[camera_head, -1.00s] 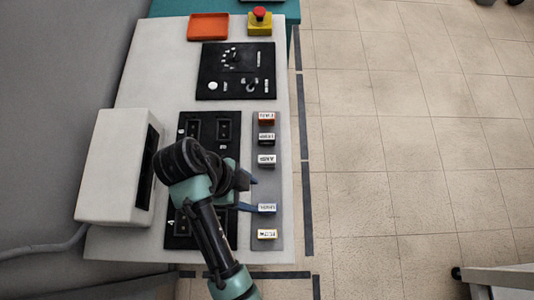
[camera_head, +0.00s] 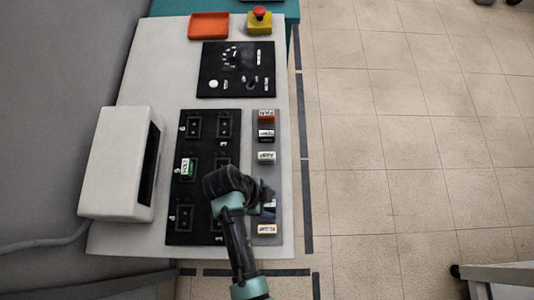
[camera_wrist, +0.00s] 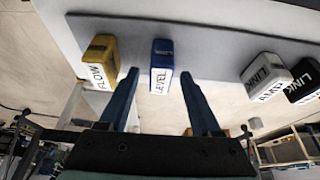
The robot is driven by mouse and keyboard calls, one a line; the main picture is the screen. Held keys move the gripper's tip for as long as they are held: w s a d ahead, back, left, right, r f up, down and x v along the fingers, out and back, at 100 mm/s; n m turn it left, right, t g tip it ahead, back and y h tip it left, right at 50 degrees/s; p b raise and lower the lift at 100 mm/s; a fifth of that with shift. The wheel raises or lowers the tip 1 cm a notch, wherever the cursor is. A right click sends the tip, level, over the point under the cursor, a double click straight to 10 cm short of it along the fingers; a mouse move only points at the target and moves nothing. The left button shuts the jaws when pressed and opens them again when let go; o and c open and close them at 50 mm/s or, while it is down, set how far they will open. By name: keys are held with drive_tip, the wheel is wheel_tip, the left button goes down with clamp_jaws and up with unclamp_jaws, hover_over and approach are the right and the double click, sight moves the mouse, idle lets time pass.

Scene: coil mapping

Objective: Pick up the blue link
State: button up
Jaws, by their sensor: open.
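The blue link (camera_wrist: 163,50) has a white label reading LEVEL and stands on the grey strip (camera_head: 266,184). In the wrist view it is just beyond and between my two blue fingertips. My gripper (camera_wrist: 159,76) is open, with a finger to each side of the link and no clear contact. In the head view my gripper and wrist cover most of the blue link, and only a small part of it shows.
The yellow link (camera_head: 267,230) is beside the blue one, and grey (camera_head: 266,157), black (camera_head: 266,134) and red (camera_head: 266,116) links are further along. A white box (camera_head: 115,165) stands left.

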drive_tip(key=shift+f, duration=0.1)
clamp_jaws()
idle(0.3)
